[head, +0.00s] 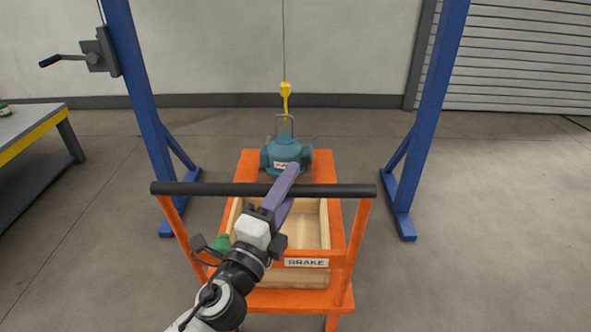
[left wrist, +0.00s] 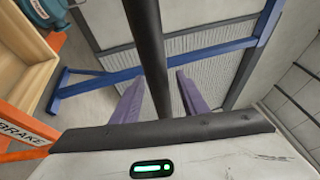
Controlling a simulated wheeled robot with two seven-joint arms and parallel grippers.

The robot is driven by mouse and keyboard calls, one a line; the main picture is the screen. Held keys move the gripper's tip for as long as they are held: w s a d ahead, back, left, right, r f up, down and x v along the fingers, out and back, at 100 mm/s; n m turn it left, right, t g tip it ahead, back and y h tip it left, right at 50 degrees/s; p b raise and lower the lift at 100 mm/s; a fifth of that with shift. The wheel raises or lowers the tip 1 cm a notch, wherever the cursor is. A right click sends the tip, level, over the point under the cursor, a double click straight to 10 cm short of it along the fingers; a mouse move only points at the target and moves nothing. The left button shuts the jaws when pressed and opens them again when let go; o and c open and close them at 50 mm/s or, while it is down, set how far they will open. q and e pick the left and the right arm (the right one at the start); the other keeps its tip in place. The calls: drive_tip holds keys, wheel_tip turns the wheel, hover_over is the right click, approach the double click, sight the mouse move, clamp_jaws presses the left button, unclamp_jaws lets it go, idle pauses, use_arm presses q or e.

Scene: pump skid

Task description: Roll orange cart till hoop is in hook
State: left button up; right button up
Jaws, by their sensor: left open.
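The orange cart (head: 343,235) stands in front of me with a black push handle (head: 215,189) across its near side and a BRAKE label (head: 306,263). A teal pump (head: 287,153) with a grey hoop (head: 284,124) on top sits at its far end. A yellow hook (head: 285,92) hangs on a cable; its lower end overlaps the hoop's top in the picture, and I cannot tell whether they touch. My left gripper (head: 291,168) is open at the handle; in the left wrist view the bar (left wrist: 147,45) runs between its purple fingers (left wrist: 158,78). My right gripper is out of view.
Blue gantry posts stand left (head: 138,80) and right (head: 436,90) of the cart, with feet on the floor. A crank (head: 70,59) is on the left post. A wooden box (head: 312,235) and a green item (head: 221,243) are on the cart. A workbench (head: 30,130) is at left.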

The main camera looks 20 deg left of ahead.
use_arm(q)
drive_tip(key=x, duration=0.3)
drive_tip(key=shift+w, duration=0.2)
clamp_jaws()
